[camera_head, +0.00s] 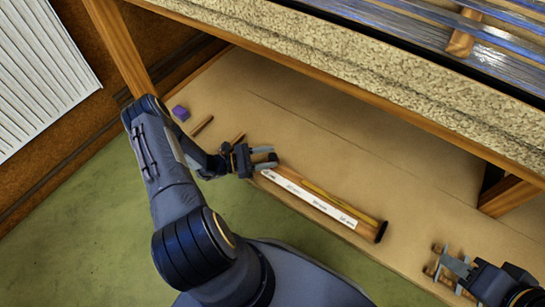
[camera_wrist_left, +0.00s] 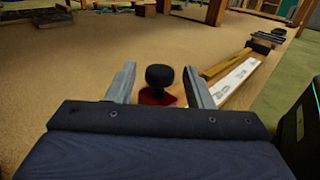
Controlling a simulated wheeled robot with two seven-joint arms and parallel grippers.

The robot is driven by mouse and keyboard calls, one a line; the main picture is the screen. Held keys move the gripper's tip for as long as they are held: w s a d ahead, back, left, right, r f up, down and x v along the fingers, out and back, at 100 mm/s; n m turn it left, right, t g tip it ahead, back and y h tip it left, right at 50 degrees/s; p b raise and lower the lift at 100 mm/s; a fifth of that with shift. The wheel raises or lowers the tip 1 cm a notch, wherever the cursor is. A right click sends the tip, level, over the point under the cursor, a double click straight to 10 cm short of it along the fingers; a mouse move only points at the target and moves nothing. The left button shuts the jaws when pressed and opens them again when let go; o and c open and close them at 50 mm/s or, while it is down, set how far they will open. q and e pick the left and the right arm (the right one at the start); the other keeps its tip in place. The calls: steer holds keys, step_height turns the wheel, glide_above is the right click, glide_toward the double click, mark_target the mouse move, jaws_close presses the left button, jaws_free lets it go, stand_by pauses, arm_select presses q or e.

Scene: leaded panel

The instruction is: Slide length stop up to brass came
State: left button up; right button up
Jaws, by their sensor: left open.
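In the left wrist view the length stop, a black round knob on a dark red base (camera_wrist_left: 158,90), stands between the fingers of my left gripper (camera_wrist_left: 160,85). The fingers are apart, one on each side of it; I cannot tell whether they touch it. The brass came (camera_head: 325,201), a thin golden strip, lies along the rail and also shows ahead to the right in the wrist view (camera_wrist_left: 226,64). My right gripper (camera_head: 450,266) is at lower right.
A white printed scale (camera_head: 308,198) runs along the rail, with a dark end block (camera_head: 381,232) at its right end. A purple block (camera_head: 181,113) and short wooden sticks (camera_head: 202,126) lie to the left.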

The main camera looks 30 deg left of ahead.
arm_select(q)
steer(key=shift+x, duration=1.05)
steer(key=shift+c, duration=0.5)
steer(key=c, duration=0.8)
steer(key=p, duration=0.3)
glide_above(301, 181)
steer(key=shift+a, duration=0.1)
steer(key=shift+d, duration=0.35)
steer(key=o, duration=0.9)
